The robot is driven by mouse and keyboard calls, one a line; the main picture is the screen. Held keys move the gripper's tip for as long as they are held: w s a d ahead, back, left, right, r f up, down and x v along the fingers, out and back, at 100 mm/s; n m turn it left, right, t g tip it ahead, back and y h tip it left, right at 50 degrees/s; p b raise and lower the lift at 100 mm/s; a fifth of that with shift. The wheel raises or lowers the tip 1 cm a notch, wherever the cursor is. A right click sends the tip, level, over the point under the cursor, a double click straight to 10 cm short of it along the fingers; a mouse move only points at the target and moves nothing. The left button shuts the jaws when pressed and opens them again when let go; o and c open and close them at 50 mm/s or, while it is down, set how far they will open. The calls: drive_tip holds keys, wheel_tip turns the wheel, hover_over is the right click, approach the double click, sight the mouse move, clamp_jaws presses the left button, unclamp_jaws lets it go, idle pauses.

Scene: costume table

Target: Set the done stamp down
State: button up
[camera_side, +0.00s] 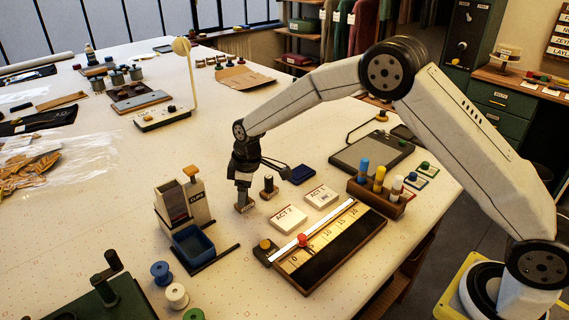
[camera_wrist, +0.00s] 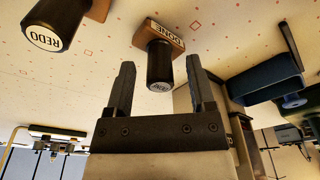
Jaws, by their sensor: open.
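The done stamp (camera_side: 244,207) has a wooden block base and stands upright on the table, below my gripper (camera_side: 243,180) in the side view. In the wrist view, the done stamp's black handle (camera_wrist: 159,64) and its block marked DONE show between and just beyond the fingertips of my gripper (camera_wrist: 159,72). The fingers are open, with a gap on each side of the handle. A second stamp, marked REDO (camera_wrist: 55,25), stands beside it; it also shows in the side view (camera_side: 269,188).
A dark blue pad (camera_side: 298,174) lies behind the stamps. White cards (camera_side: 291,219) and a ruled board (camera_side: 330,245) lie to the right. A card dispenser (camera_side: 186,203) with a blue tray (camera_side: 194,245) stands to the left. Bare table lies between.

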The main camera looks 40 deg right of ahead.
sight(251, 203)
wheel_tip(251, 203, up, 12)
drive_tip(key=s+d, duration=0.1)
drive_tip(key=shift+s, duration=0.15)
idle(0.4)
drive_tip(key=shift+d, duration=0.1)
drive_tip(key=shift+s+d, duration=0.1)
idle(0.4)
drive_tip(key=s+d+f+m, duration=0.2)
drive_tip(key=s+d+m, duration=0.1)
drive_tip(key=s, duration=0.5)
drive_tip(key=s+d+f+m+t, duration=0.1)
drive_tip(key=s+d+f+m, duration=0.1)
drive_tip(key=s, duration=0.7)
drive_tip(key=s+d+f+m+h, duration=0.1)
drive_tip(key=s+d+m, duration=0.3)
drive_tip(key=s, duration=0.5)
drive_tip(key=shift+f, duration=0.65)
